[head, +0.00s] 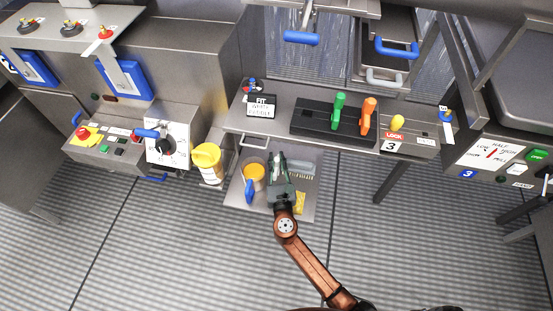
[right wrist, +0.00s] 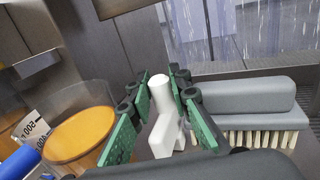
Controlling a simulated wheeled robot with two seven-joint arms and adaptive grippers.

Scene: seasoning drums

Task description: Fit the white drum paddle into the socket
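The white paddle (right wrist: 164,125) stands between the green finger pads of my right gripper (right wrist: 160,100) in the right wrist view. The pads flank it, with a visible gap on the left side. In the head view my right gripper (head: 279,168) is over the open drawer (head: 233,193) and hides most of the paddle. A black block (head: 305,117) on the shelf holds a green paddle (head: 338,111) and an orange paddle (head: 367,114). Its left part carries no paddle; the socket opening is too small to make out. My left gripper is out of view.
The drawer also holds a cup with orange contents (head: 254,171), a grey brush (right wrist: 240,97) and a yellow sponge (head: 300,203). A sign (head: 262,106) stands left of the block. A yellow-lidded container (head: 208,163) is left of the drawer.

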